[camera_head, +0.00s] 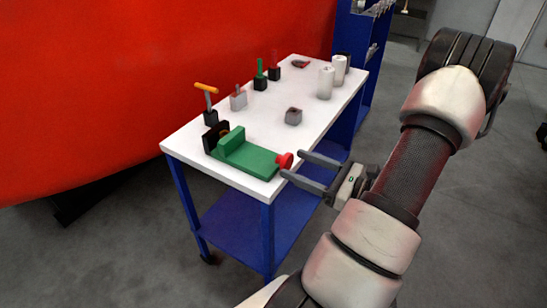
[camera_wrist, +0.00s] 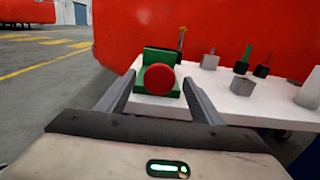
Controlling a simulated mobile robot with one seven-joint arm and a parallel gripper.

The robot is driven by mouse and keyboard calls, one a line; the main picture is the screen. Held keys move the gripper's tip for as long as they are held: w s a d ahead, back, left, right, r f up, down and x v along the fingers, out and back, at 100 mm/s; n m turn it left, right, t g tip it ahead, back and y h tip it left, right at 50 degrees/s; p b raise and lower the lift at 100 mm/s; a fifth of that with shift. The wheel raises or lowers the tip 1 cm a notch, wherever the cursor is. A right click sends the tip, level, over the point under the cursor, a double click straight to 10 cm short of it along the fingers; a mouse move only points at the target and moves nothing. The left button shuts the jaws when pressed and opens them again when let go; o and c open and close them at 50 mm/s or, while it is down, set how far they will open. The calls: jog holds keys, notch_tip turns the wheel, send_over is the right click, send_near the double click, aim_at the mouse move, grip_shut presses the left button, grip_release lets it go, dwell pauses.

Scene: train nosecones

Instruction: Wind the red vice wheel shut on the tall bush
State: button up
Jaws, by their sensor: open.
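The green vice (camera_head: 252,158) sits at the near end of the white table top. Its red wheel (camera_head: 285,160) faces my gripper and shows face-on in the wrist view (camera_wrist: 159,79). My gripper (camera_head: 295,164) is open, with one finger toward each side of the wheel. In the wrist view the wheel appears between the fingertips (camera_wrist: 158,85); contact is not clear. A dark block (camera_head: 213,137) shows at the vice's far end. I cannot make out a bush between the jaws. Two tall white cylinders (camera_head: 326,82) stand at the table's far right.
An orange-handled tool (camera_head: 206,92) stands in a black block behind the vice. A grey block (camera_head: 238,100), a green-topped tool (camera_head: 260,76) and a small grey holed piece (camera_head: 293,116) stand on the table (camera_head: 185,148). A large red body (camera_head: 120,90) lies behind.

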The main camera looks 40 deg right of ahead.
aim_at(274, 165)
jog(key=b+x, duration=0.1)
jog(key=x, duration=0.7)
jog(key=shift+w, duration=0.1)
jog(key=c, duration=1)
jog(key=shift+r+m+p, duration=0.3)
jog(key=shift+m+p, duration=0.1)
jog(key=shift+p, duration=0.45)
jog(key=shift+m+p, duration=0.4)
jog(key=shift+p, duration=0.3)
jog(key=shift+f+m+p, duration=0.15)
jog(key=shift+m+p, duration=0.65)
jog(key=shift+p, duration=0.05)
jog(key=shift+f+m, duration=0.2)
jog(key=shift+m, duration=0.1)
